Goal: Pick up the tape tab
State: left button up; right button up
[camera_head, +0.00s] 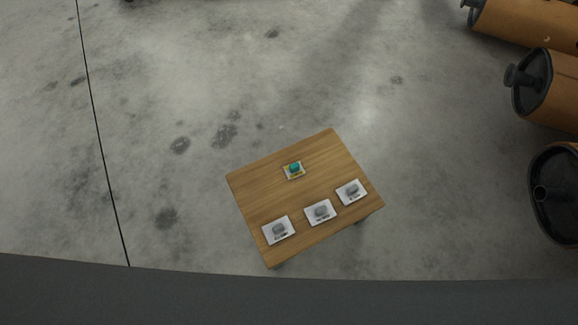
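A small teal item (294,168) sits on a small pale square (301,175) near the far middle of a wooden table. It is too small to tell whether it is the tape tab. Three white plates lie along the table's near side: a left plate (269,236), a middle plate (311,220) and a right plate (345,200). Each bears a small grey item; the left one (279,229), the middle one (321,211) and the right one (352,189) look alike. Neither of my grippers shows in this view.
The wooden table (255,192) stands alone on a stained concrete floor (420,200), with clear floor around it. Large brown and black mufflers (556,98) lie along the right edge. A dark band crosses the bottom of the view.

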aim_at(294, 171)
jog(key=i+j, duration=0.1)
jog(key=j, duration=0.65)
jog(key=z, duration=1.8)
jog(key=i+j, duration=0.05)
jog(key=j, duration=0.05)
